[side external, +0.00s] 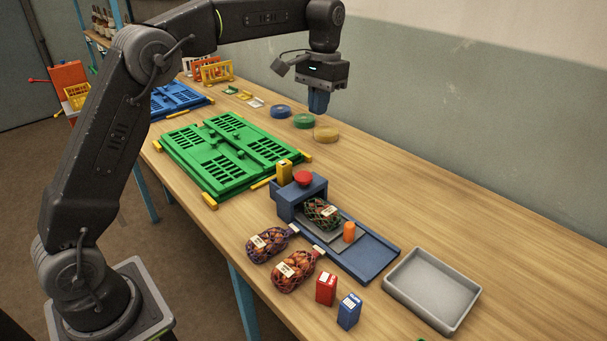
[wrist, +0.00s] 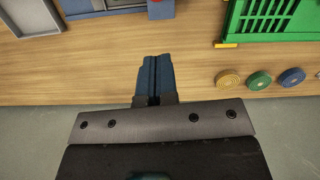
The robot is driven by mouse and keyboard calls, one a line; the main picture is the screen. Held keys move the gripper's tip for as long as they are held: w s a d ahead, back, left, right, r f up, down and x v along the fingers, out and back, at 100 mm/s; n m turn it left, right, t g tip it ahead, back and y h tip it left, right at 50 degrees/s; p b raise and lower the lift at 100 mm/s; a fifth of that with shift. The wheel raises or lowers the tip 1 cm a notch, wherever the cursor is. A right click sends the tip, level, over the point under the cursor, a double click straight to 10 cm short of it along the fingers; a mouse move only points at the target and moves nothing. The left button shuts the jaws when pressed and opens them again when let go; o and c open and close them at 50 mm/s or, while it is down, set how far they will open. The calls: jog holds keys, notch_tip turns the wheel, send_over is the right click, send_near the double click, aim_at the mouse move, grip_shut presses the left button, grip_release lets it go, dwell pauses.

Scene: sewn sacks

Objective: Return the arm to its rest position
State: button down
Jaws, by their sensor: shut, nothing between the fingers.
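My gripper (side external: 318,102) hangs above the back part of the wooden table, pointing down, with its blue fingers together and nothing between them. In the wrist view the blue fingers (wrist: 152,80) also show closed over bare wood. Three net sacks show in the side view. One sack (side external: 321,212) lies on the blue machine's bed, and two others, a sack (side external: 268,244) and a sack (side external: 295,271), lie on the table in front of it. My gripper is well apart from all of them.
The blue machine (side external: 365,258) has a red button (side external: 303,178) on top. A grey tray (side external: 432,290) is at the right. A green folded crate (side external: 222,150) lies left of centre. Tape rolls (side external: 326,133) lie near the wall. Red and blue boxes (side external: 326,288) stand at the front.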

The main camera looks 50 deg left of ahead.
dwell(0.3)
jog(key=s+d+r+t, duration=0.1)
jog(key=s+r+t, duration=0.15)
jog(key=s, duration=0.45)
jog(key=s+d+r+t, duration=0.1)
jog(key=s+d+r, duration=0.15)
jog(key=s, duration=0.55)
jog(key=s+f+t, duration=0.1)
jog(key=s+f, duration=0.2)
jog(key=s, duration=0.4)
jog(key=s+f+m+t, duration=0.1)
jog(key=s+f, duration=0.3)
jog(key=s, duration=0.4)
jog(key=shift+s+d+f+t, duration=0.15)
jog(key=shift+d+f+t, duration=0.15)
jog(key=shift+t, duration=0.35)
